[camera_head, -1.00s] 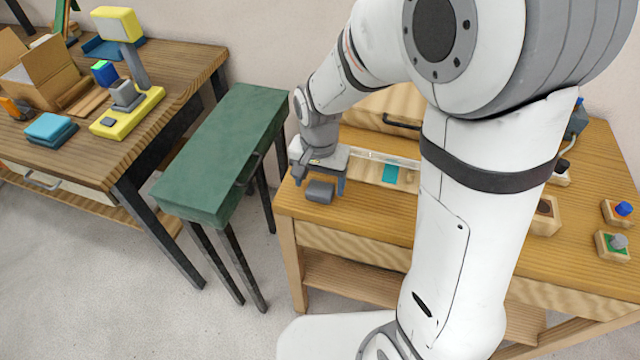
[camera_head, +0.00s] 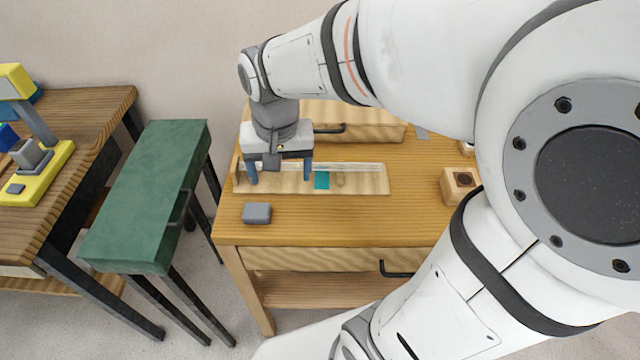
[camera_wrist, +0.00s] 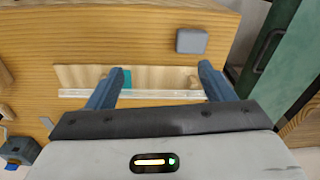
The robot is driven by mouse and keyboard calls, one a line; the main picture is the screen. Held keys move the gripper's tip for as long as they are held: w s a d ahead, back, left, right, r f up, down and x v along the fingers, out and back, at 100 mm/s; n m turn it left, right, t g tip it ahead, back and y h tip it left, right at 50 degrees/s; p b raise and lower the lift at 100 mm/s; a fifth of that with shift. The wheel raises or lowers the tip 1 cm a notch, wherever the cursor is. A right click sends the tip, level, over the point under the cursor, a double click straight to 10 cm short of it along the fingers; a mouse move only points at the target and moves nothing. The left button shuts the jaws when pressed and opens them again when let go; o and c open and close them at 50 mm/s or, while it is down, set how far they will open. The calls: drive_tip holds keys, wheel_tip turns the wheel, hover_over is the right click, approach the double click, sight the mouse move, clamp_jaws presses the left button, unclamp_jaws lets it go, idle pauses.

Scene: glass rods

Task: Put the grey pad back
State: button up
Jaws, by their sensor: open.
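The grey pad (camera_head: 256,213) is a small rounded block lying flat on the wooden table near its left front corner. It also shows in the wrist view (camera_wrist: 191,41), beyond the fingertips and apart from them. My gripper (camera_head: 280,180) is open with nothing between its fingers. It is behind the pad, over the left part of a pale wooden board (camera_head: 365,184). In the wrist view, my blue-grey fingers (camera_wrist: 161,70) stand wide apart over that board. A teal patch (camera_head: 322,180) sits on the board, and a clear glass-like strip (camera_head: 345,166) runs along its back.
A wooden box or drawer unit with a dark handle (camera_head: 330,128) stands behind the board. A wooden block with a dark hole (camera_head: 460,186) is to the right. A green bench (camera_head: 150,190) stands left, across a gap. The table front (camera_head: 330,228) is clear.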

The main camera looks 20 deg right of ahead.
drive_tip(key=s+d+n+t, duration=0.1)
drive_tip(key=s+d+n, duration=0.1)
drive_tip(key=s+d, duration=0.4)
drive_tip(key=shift+s+d+t, duration=0.3)
drive_tip(key=shift+s+d, duration=0.05)
drive_tip(key=shift+s, duration=0.5)
